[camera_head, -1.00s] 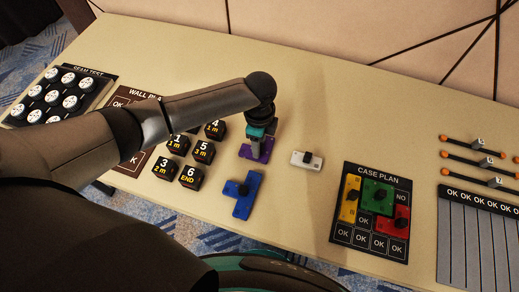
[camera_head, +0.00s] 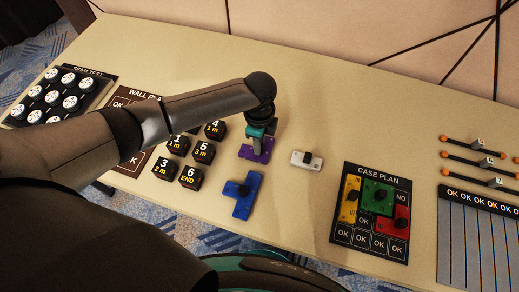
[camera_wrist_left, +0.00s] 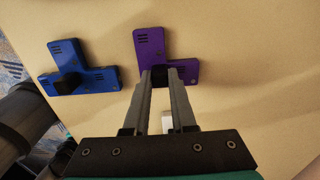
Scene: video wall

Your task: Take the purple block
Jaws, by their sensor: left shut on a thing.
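The purple block (camera_head: 266,155) is a flat L-shaped piece lying on the table, partly hidden by my left gripper in the head view. My left gripper (camera_head: 255,153) comes down over it from above. In the left wrist view the purple block (camera_wrist_left: 150,42) shows beyond the fingers, and the left gripper (camera_wrist_left: 160,77) is shut on its dark knob. I cannot tell whether the block is clear of the table. My right gripper is not in view.
A blue T-shaped block (camera_head: 245,196) lies just in front, and a white block (camera_head: 299,158) lies to the right. The case plan board (camera_head: 340,228) holds yellow, green and red blocks. Black numbered cubes (camera_head: 190,177) stand to the left. Bare table lies behind the purple block.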

